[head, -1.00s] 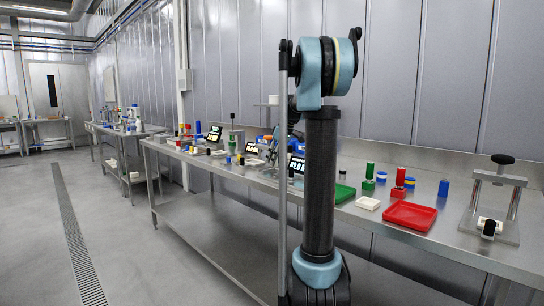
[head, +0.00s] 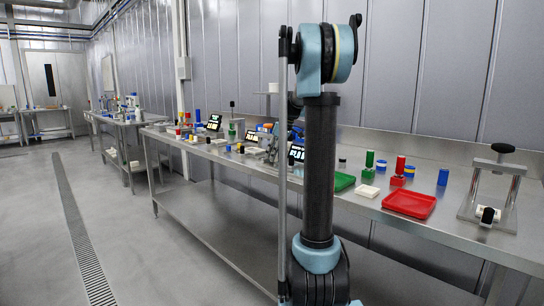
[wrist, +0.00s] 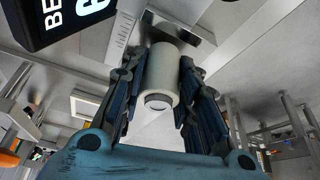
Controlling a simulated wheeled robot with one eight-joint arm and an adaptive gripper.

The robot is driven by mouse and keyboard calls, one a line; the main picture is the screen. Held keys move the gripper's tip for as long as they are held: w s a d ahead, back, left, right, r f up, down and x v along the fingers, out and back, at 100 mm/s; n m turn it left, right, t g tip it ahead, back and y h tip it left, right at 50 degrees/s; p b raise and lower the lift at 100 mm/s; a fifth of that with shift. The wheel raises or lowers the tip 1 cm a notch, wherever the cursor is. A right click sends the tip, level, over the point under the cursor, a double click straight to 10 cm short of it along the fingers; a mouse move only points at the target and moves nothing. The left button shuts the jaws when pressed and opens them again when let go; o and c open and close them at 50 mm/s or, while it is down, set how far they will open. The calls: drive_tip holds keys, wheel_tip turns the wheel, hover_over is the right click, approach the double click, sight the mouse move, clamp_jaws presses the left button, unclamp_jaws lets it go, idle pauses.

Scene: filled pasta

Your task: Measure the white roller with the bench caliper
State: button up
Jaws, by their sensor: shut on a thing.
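The white roller (wrist: 163,78) is between the two dark fingers of my gripper (wrist: 161,62) in the wrist view, its round end facing the camera. My gripper is shut on it. A metal ruled scale (wrist: 122,32), seemingly part of the bench caliper, lies just left of the roller's far end. I cannot tell whether the roller touches the caliper. A black display (wrist: 62,18) with cut-off white and blue characters is at the upper left. In the head view my arm hides the gripper and roller; a lit display (head: 296,153) shows beside the arm.
The steel bench (head: 360,207) runs along the wall. Right of my arm stand a red tray (head: 409,203), a green tray (head: 343,181), a white block (head: 368,191), coloured cylinders and a metal frame (head: 512,180) with a black knob. Several displays and small parts crowd the bench left of my arm.

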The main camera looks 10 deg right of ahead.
drive_tip(key=shift+o, duration=0.2)
drive_tip(key=shift+s+f, duration=0.2)
drive_tip(key=shift+f, duration=0.55)
drive_tip(key=o, duration=1.2)
drive_tip(key=shift+w+f, duration=0.1)
drive_tip(key=shift+d+r, duration=0.1)
drive_tip(key=shift+r, duration=0.25)
drive_tip(key=v, duration=1)
drive_tip(key=s+a+f+m, duration=0.2)
drive_tip(key=s, duration=0.9)
drive_tip(key=s+f+m+h, duration=0.1)
drive_tip(key=s+f+m, duration=0.1)
drive_tip(key=s+f, duration=0.6)
drive_tip(key=s+a+f+m+h, duration=0.1)
drive_tip(key=s+f+m, duration=0.2)
drive_tip(key=s+f, duration=0.6)
drive_tip(key=s+f+m+h, duration=0.1)
drive_tip(key=s+f+m, duration=0.1)
drive_tip(key=s+f, duration=0.7)
drive_tip(key=shift+s+a+f+m+g, duration=0.1)
drive_tip(key=shift+s+m+g, duration=0.1)
drive_tip(key=shift+s, duration=1)
drive_tip(key=shift+s+a+m+g, duration=0.1)
drive_tip(key=shift+s+m, duration=0.1)
drive_tip(key=shift+s, duration=0.95)
